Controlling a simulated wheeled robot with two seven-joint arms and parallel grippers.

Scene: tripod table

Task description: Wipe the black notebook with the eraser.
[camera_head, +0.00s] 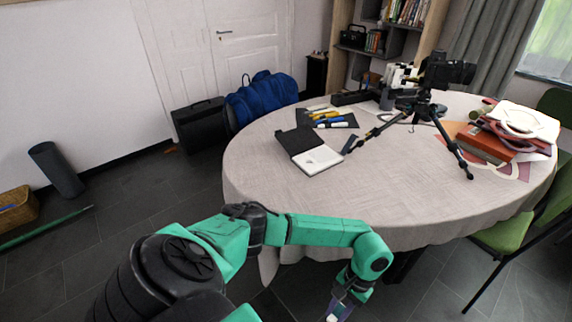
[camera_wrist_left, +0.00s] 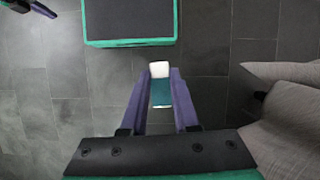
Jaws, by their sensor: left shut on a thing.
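The black notebook (camera_head: 296,139) lies on the round table, left of the tripod in the head view. A white page or pad with a small dark mark shows at its front right. The eraser (camera_wrist_left: 160,84), white at one end and teal at the other, is held between the purple fingers of my left gripper (camera_wrist_left: 160,88). In the head view my left gripper (camera_head: 339,308) is at the bottom edge, in front of and below the table edge, well away from the notebook. Part of my right gripper (camera_wrist_left: 42,9) shows at the top left of the wrist view; its opening is unclear.
The table (camera_head: 240,165) has a draped grey cloth; its front part is bare. A black tripod (camera_head: 425,112) with a camera stands right of the notebook. Markers (camera_head: 328,117) lie on a dark mat behind it. Books and cloths (camera_head: 490,145) fill the right side. A green chair (camera_head: 505,232) is at right.

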